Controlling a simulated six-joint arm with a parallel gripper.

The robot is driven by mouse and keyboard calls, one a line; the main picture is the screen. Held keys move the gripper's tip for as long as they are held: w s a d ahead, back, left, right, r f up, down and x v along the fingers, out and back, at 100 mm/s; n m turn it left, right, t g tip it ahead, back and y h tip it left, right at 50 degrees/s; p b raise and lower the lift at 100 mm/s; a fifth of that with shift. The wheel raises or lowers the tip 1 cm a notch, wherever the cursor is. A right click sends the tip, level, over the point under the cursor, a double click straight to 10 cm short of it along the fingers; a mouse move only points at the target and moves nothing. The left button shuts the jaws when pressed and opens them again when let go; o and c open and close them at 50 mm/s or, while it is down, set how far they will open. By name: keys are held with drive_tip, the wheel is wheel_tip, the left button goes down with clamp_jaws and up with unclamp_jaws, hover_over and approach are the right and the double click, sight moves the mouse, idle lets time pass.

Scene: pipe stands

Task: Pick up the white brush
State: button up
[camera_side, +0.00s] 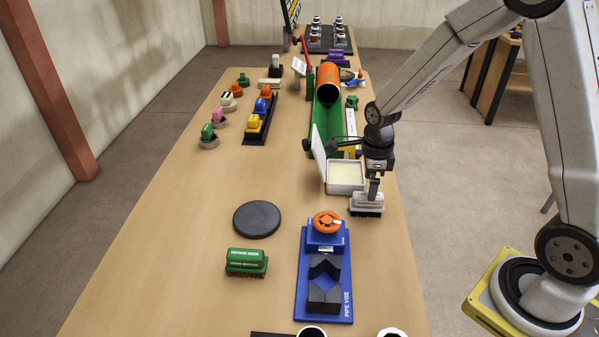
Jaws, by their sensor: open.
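The white brush (366,205) stands on the table near its right edge, its dark bristles facing down. My gripper (374,192) points down directly over the brush, with its fingers at the brush's top. The jaws are open. The fingers hide part of the brush's top, and I cannot tell whether they touch it.
An open white box (345,188) with a raised lid stands just behind the brush. A blue pipe vise (312,308) is in front left. A green brush (246,262) and a dark round disc (257,219) lie further left. The table's left middle is clear.

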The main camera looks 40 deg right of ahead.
sight(367, 204)
drive_tip(key=shift+f, duration=0.15)
drive_tip(key=shift+f, duration=1.15)
drive_tip(key=shift+f, duration=0.15)
drive_tip(key=shift+d+f, duration=0.15)
drive_tip(key=shift+f, duration=2.3)
clamp_jaws()
